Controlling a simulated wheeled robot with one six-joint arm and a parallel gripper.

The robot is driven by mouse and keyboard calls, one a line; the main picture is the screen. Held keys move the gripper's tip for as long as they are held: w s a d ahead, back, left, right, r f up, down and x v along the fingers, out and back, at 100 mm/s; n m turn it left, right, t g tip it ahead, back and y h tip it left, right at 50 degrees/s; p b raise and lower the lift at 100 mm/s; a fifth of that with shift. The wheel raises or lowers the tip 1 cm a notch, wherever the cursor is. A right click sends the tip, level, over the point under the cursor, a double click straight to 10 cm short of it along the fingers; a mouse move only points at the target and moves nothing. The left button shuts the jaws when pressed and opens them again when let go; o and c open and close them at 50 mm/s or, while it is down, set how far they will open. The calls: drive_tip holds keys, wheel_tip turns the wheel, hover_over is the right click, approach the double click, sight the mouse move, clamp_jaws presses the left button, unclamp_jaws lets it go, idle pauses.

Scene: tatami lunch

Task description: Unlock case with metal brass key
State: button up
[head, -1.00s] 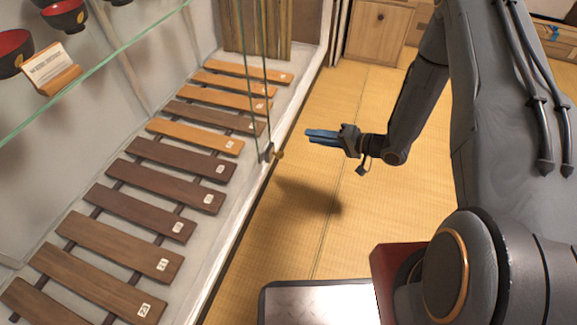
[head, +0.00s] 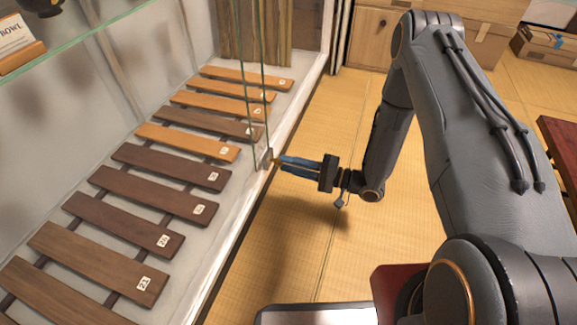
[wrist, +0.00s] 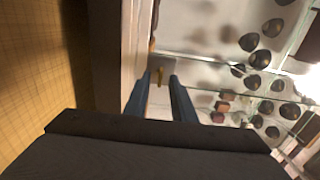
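The glass case (head: 258,60) stands on the left, with a small metal lock (head: 265,158) at the lower edges of its glass panes. A small brass key (head: 275,161) sits at the lock and points out toward my gripper; how far it is inserted I cannot tell. My gripper (head: 281,165) has blue fingers and is level with the key, its tips right at it. In the wrist view the brass key (wrist: 159,76) shows between the tips of the two parted fingers, with no clear contact. My gripper is open.
Inside the case are numbered wooden slats (head: 165,190) and a glass shelf (head: 90,45) with a sign and dark bowls. The white case sill (head: 235,205) runs beside the gripper. Wooden cabinets (head: 372,35) stand behind.

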drive_tip(key=shift+w+a, duration=0.1)
drive_tip(key=shift+a, duration=0.3)
clamp_jaws()
drive_tip(key=shift+n+p, duration=0.35)
drive_tip(key=shift+n, duration=0.05)
drive_tip(key=shift+n+p, duration=5.2)
drive_tip(key=shift+n, duration=3.3)
